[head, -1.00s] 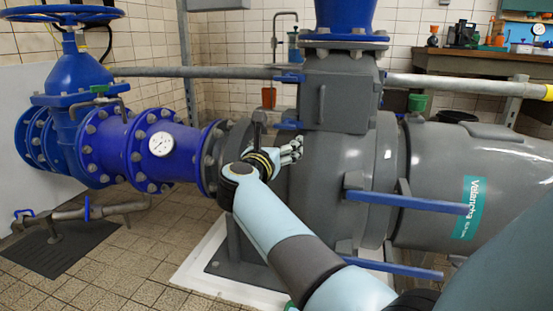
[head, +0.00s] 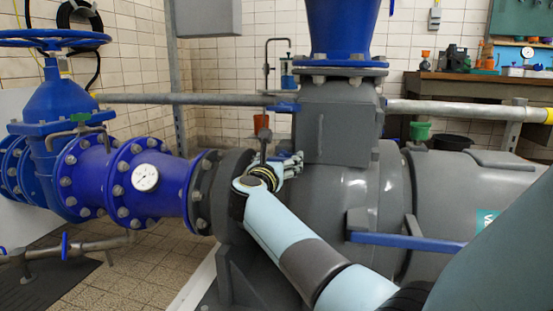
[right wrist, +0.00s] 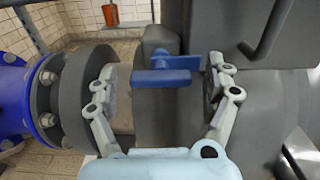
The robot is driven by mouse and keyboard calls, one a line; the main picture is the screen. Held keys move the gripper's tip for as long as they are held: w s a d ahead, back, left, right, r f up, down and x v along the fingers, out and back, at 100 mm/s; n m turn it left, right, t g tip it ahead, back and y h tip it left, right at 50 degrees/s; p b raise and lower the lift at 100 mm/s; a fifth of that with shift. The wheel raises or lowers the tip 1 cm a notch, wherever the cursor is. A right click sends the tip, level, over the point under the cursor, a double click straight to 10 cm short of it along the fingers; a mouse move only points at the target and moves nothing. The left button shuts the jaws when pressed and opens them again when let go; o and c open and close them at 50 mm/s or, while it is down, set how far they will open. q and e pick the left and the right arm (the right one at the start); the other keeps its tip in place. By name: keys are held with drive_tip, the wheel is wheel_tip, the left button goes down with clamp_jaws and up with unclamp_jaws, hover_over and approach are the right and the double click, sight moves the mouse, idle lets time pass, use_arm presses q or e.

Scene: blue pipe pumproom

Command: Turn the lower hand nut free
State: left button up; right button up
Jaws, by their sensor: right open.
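A blue hand nut (right wrist: 165,72) with flat wings shows in the right wrist view, in front of the grey pump casing. My right gripper (right wrist: 163,76) is open, with one finger on each side of the nut in the picture. No finger clearly touches it. In the head view my right gripper (head: 288,166) is at the pump's left side, below a blue hand nut (head: 283,107) on the grey valve block. My left gripper is not in view.
The grey pump casing (head: 345,200) stands close by the right arm. A blue bar (head: 410,241) sticks out to its right. An orange bucket (right wrist: 110,14) is behind. A grey pipe (head: 190,100) runs across above.

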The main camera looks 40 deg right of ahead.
drive_tip(key=c, duration=1.2)
drive_tip(key=shift+r+n, duration=0.1)
drive_tip(key=shift+n, duration=0.2)
drive_tip(key=shift+r+n+p, duration=0.15)
drive_tip(key=shift+n+p, duration=0.65)
drive_tip(key=shift+p, duration=0.15)
drive_tip(key=n+p, duration=0.5)
drive_tip(key=n, duration=0.3)
drive_tip(key=shift+w+a, duration=0.1)
drive_tip(key=shift+w, duration=0.05)
drive_tip(key=n+p, duration=0.1)
drive_tip(key=n, duration=0.3)
drive_tip(key=n+p, duration=0.1)
drive_tip(key=n, duration=0.1)
drive_tip(key=shift+f+p, duration=0.3)
drive_tip(key=shift+p, duration=0.05)
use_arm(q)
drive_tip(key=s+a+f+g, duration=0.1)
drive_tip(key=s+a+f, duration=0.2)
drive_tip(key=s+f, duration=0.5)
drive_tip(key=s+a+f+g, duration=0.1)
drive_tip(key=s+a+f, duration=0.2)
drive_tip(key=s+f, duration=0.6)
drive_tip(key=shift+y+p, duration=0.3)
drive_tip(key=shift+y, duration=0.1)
use_arm(e)
drive_tip(key=shift+a+f+n, duration=0.1)
drive_tip(key=shift+f+n, duration=0.1)
drive_tip(key=shift+n, duration=0.8)
